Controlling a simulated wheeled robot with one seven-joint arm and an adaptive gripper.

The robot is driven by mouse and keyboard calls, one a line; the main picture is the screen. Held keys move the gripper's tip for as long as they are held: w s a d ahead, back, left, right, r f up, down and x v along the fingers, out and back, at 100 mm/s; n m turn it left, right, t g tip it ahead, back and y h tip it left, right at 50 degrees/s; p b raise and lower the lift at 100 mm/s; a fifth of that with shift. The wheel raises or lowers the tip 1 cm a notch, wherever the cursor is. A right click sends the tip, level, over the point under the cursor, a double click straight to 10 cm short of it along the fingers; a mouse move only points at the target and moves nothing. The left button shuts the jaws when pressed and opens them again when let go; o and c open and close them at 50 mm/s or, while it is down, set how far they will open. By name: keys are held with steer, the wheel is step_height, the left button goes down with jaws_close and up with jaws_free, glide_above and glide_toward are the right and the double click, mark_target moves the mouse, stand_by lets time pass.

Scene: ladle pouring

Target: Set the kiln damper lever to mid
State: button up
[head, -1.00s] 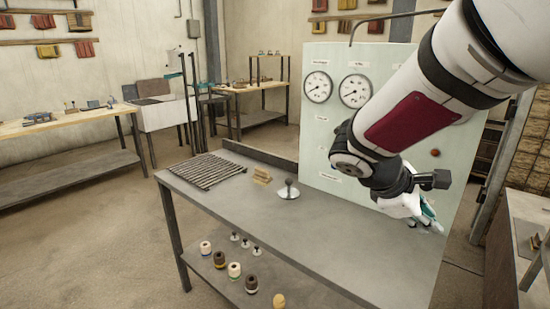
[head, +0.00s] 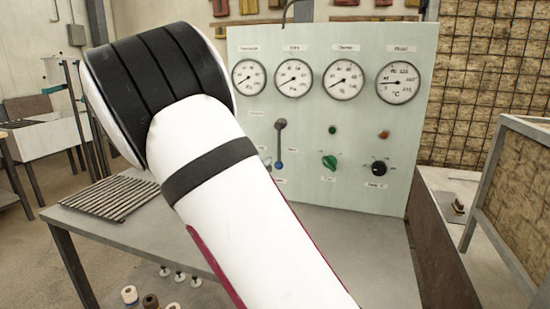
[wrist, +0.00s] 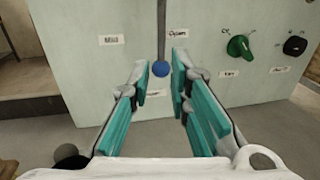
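The damper lever (head: 280,145) is a grey bar on the pale green panel, with a dark pivot at its top and a blue knob at its lower end. It hangs straight down. In the wrist view the lever's blue knob (wrist: 161,68) appears between the fingertips of my gripper (wrist: 160,80). My gripper is open, with teal pads on either side of the knob; I cannot tell whether they touch it. A label reading "Mid" (wrist: 111,40) is left of the lever, and an "Open" label (wrist: 178,33) is just right of it.
The panel (head: 240,120) also carries gauges, a green knob (head: 329,161) and a black knob (head: 379,168) right of the lever. The grey bench (head: 365,235) is below, with a slatted rack (head: 110,197) at left. A framed block (head: 515,200) stands at right.

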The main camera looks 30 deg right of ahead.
mark_target(278, 156)
steer(key=b+x, duration=0.1)
steer(key=x, duration=0.9)
steer(key=shift+d+b, duration=0.25)
steer(key=shift+b, duration=0.1)
steer(key=shift+c, duration=0.6)
jaws_close()
